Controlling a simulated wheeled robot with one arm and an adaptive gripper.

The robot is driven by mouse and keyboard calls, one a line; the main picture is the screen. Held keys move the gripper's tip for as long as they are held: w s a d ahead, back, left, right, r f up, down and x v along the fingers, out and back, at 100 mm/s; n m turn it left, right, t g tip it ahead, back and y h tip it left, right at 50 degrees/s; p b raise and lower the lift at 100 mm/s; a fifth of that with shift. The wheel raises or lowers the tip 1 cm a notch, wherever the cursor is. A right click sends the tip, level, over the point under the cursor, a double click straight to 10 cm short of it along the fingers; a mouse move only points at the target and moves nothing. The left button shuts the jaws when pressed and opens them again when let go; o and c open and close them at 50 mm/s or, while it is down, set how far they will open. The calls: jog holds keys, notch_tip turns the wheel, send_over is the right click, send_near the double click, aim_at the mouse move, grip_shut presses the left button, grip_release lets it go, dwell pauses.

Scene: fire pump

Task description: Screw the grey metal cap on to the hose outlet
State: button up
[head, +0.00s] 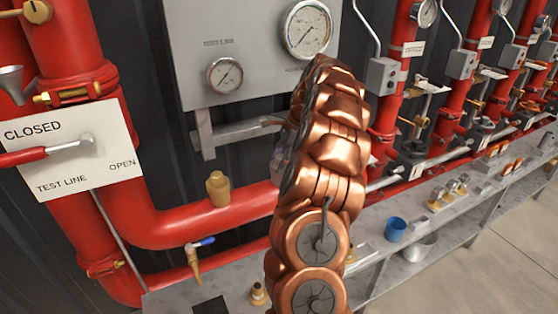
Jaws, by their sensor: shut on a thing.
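My copper-coloured arm rises through the middle of the head view and hides what is behind it. My gripper does not show; it seems to be behind the arm. I cannot make out the grey metal cap. I cannot tell which fitting is the hose outlet; it may be hidden by the arm. A brass fitting (218,188) stands upright on the large red pipe (190,222), left of my arm. A small brass tap with a blue lever (197,256) hangs below that pipe.
A grey panel with gauges (225,75) is behind my arm. A test line sign (70,150) with a red lever is at the left. A metal bench (470,215) runs right, bearing a blue cup (395,229) and small fittings. Floor (480,280) is clear at lower right.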

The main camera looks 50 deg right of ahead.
jog(key=m, duration=0.1)
jog(key=m+p, duration=0.1)
jog(key=shift+s+f+m+h, duration=0.25)
jog(key=shift+s+m+h, duration=0.05)
jog(key=shift+c, duration=0.2)
jog(key=shift+m+t+h+p, duration=0.4)
jog(key=shift+m+t+p, duration=0.1)
jog(key=shift+m, duration=0.7)
jog(key=shift+w+f, duration=0.1)
jog(key=shift+f, duration=0.05)
jog(key=shift+a+m+p, duration=0.1)
jog(key=shift+m+p, duration=0.25)
jog(key=shift+m, duration=0.15)
jog(key=shift+o, duration=0.8)
jog(key=shift+w+r+m+t+h+p, duration=0.15)
jog(key=shift+m+h+p, duration=0.1)
jog(key=shift+m+p, duration=0.2)
jog(key=shift+w+r+m+t+h+p, duration=0.15)
jog(key=shift+m+h+p, duration=0.15)
jog(key=shift+m, duration=0.25)
jog(key=shift+s+f, duration=0.1)
jog(key=shift+f, duration=0.15)
